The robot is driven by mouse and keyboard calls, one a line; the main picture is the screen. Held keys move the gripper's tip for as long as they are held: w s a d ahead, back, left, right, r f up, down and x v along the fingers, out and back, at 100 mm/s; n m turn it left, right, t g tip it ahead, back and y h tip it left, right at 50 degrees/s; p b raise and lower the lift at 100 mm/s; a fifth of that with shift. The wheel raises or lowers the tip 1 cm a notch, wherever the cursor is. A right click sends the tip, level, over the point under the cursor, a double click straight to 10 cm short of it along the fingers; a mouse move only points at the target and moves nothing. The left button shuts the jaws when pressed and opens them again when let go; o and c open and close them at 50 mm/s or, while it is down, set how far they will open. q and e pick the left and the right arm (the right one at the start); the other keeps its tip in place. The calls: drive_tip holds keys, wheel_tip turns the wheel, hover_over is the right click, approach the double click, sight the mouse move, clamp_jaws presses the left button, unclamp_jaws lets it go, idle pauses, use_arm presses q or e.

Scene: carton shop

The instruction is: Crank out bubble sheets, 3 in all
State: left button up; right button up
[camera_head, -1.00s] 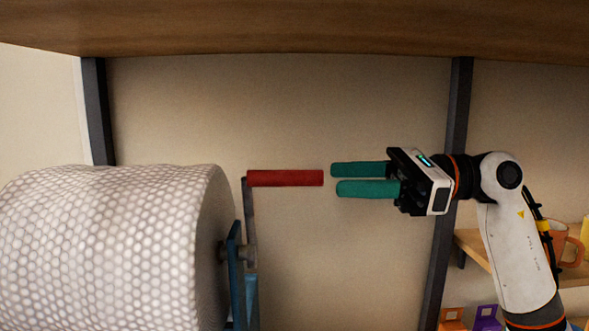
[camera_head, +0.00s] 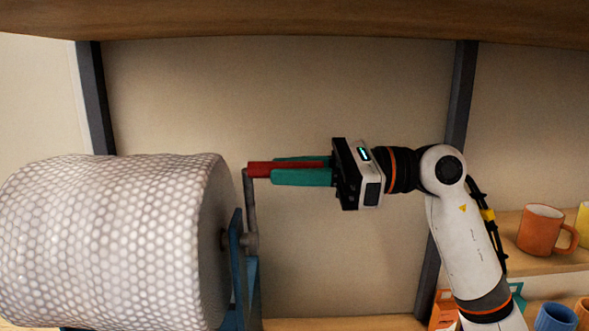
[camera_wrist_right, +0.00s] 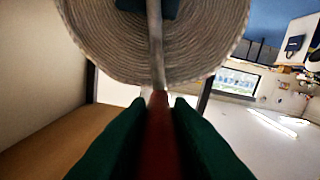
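The bubble wrap roll (camera_head: 110,240) is a big white dimpled cylinder at the left of the head view. Its end face (camera_wrist_right: 95,35) shows at the top of the right wrist view. A grey crank arm (camera_head: 249,205) rises from its hub, with a red crank handle (camera_head: 259,169) pointing right at its top. My right gripper (camera_head: 272,168) has come from the right along the handle. Its green fingers lie on either side of the handle and appear shut on it. The right wrist view shows the handle (camera_wrist_right: 160,120) between both fingers. My left gripper is out of view. No cut sheet shows.
A blue stand (camera_head: 238,270) holds the roll's hub. A wooden shelf (camera_head: 300,20) runs overhead, with dark posts (camera_head: 462,90) behind. An orange mug (camera_head: 540,228) and other cups stand on shelves at right. The wall behind the handle is bare.

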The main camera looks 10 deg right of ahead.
clamp_jaws()
